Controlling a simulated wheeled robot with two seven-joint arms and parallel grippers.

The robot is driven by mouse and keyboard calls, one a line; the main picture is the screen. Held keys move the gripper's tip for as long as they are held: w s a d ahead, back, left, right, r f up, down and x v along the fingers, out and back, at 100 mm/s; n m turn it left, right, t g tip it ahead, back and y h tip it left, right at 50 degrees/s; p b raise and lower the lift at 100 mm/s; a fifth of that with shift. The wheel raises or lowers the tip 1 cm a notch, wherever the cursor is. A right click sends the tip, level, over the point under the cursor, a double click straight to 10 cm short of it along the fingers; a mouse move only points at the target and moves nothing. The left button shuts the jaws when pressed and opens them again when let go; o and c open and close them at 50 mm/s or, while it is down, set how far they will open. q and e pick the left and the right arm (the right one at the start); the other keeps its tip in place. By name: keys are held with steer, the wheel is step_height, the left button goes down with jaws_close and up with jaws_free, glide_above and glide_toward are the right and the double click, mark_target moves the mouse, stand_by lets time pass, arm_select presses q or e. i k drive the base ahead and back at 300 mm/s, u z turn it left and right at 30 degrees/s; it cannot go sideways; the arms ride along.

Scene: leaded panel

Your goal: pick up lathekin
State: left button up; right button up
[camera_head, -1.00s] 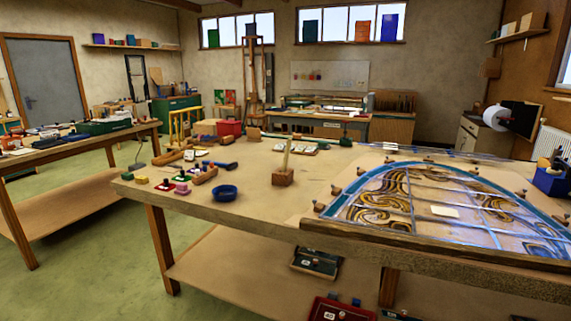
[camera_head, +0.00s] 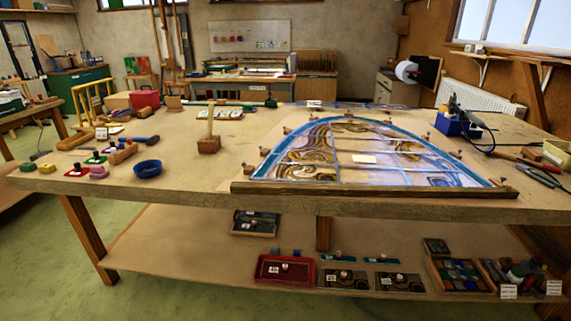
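I cannot single out the lathekin with certainty at this size. A pale upright stick (camera_head: 210,122) stands in a small wooden block (camera_head: 209,146) on the workbench (camera_head: 200,178), left of the leaded panel. The arched leaded panel (camera_head: 350,158), with blue edging and brown swirled glass, lies on the bench behind a dark wooden batten (camera_head: 375,190). Several small tools lie at the bench's left and right ends, too small to name surely. Neither of my grippers is in view.
A blue bowl (camera_head: 147,168) and a dark-blue-handled tool (camera_head: 146,140) lie on the left of the bench. A blue box (camera_head: 455,124) and pliers (camera_head: 540,175) are at the right. Trays, including a red one (camera_head: 262,270), fill the lower shelf. Green floor at front left is clear.

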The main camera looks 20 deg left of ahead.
mark_target(211, 106)
steer(key=u, duration=0.05)
steer(key=i, duration=0.3)
steer(key=u, duration=0.85)
steer(key=i, duration=1.2)
steer(key=u, duration=1.1)
